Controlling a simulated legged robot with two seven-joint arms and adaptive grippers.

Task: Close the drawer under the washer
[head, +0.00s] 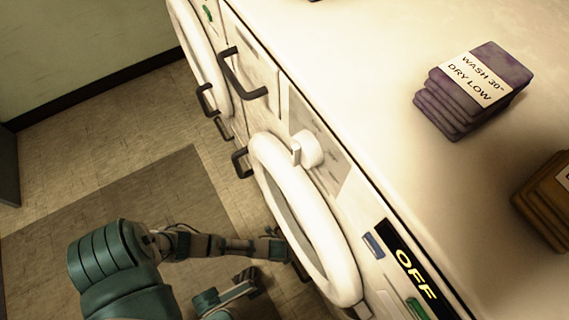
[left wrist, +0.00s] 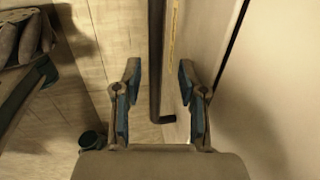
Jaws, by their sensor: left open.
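The washer with a round white door (head: 342,262) stands at the lower middle of the head view, its display reading OFF. The drawer under it is hidden there behind the door ring and my arm. My left gripper (head: 292,262) is low beside that door, its fingertips partly hidden. In the left wrist view my left gripper (left wrist: 159,66) is open, with a dark bar handle (left wrist: 156,95) running between its two fingers. A pale front panel (left wrist: 205,45) lies right of the bar. I cannot tell whether the fingers touch the bar.
Purple folded cloths (head: 470,90) with a wash label and a brown stack (head: 550,200) lie on the white top. More dark handles (head: 240,75) stick out along the row. The tiled floor (head: 90,170) left of the machines is clear.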

